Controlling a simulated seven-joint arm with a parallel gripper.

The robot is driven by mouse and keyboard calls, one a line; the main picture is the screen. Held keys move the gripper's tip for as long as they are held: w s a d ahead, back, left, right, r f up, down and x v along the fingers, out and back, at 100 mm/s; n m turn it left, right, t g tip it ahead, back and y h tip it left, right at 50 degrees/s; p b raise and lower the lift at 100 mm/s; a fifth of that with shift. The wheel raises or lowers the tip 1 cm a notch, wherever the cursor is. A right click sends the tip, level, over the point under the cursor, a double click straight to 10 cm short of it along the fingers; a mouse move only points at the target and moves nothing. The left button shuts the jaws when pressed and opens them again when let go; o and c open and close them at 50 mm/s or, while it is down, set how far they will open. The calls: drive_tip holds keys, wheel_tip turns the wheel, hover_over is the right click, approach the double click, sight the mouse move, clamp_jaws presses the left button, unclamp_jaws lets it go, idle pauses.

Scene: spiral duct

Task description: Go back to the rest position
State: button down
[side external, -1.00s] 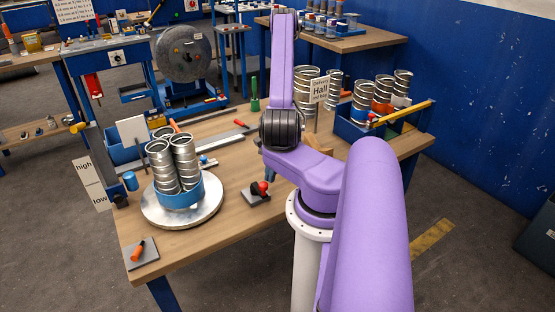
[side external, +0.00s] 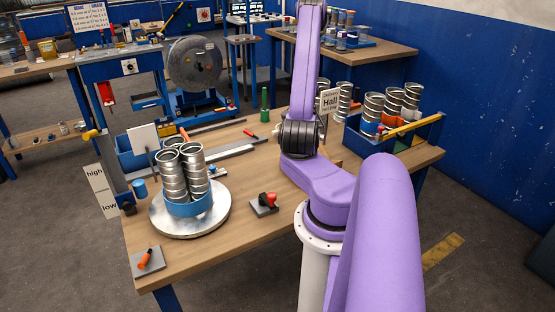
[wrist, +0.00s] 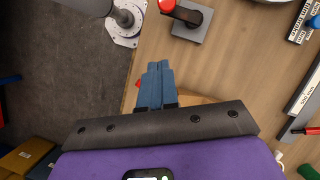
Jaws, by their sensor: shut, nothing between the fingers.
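My gripper (wrist: 155,84) shows in the wrist view with its blue fingers together and nothing between them. It is above the wooden table (wrist: 240,65), near the table's edge. In the side external view my own arm hides the gripper. Several silver spiral ducts (side external: 182,172) stand in a blue holder (side external: 190,207) on a round metal turntable (side external: 163,222) on the table. A grey plate with a red-knobbed device (side external: 265,202) sits right of the turntable; it also shows ahead of the fingers in the wrist view (wrist: 190,18).
A blue crate (side external: 412,132) with ducts and tools stands at the table's right, near a "Hall" sign (side external: 329,101). A plate with an orange-handled tool (side external: 148,259) lies at the front left corner. A high/low sign (side external: 101,190) stands at the left edge. Bare tabletop lies around the red-knobbed device.

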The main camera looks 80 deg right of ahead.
drive_tip(key=w+a+r+n+g+h, duration=0.1)
drive_tip(key=w+a+r+n, duration=0.2)
drive_tip(key=w+a+n, duration=0.35)
drive_tip(key=w+a+r+n+g+h, duration=0.1)
drive_tip(key=w+a+r+n+g, duration=0.1)
drive_tip(key=w+a+r+n, duration=0.35)
drive_tip(key=w+a+r+n+h, duration=0.1)
drive_tip(key=w+a+r+n, duration=0.15)
drive_tip(key=a+n, duration=0.8)
drive_tip(key=s+a+r+n+t, duration=0.1)
drive_tip(key=s+a+r+n, duration=0.2)
drive_tip(key=s+a+n, duration=0.8)
drive_tip(key=s+a, duration=0.2)
drive_tip(key=a, duration=0.2)
drive_tip(key=shift+a+r+n+t+h, duration=0.15)
drive_tip(key=shift+r+n+t+h, duration=0.2)
drive_tip(key=shift+r+t+h, duration=0.05)
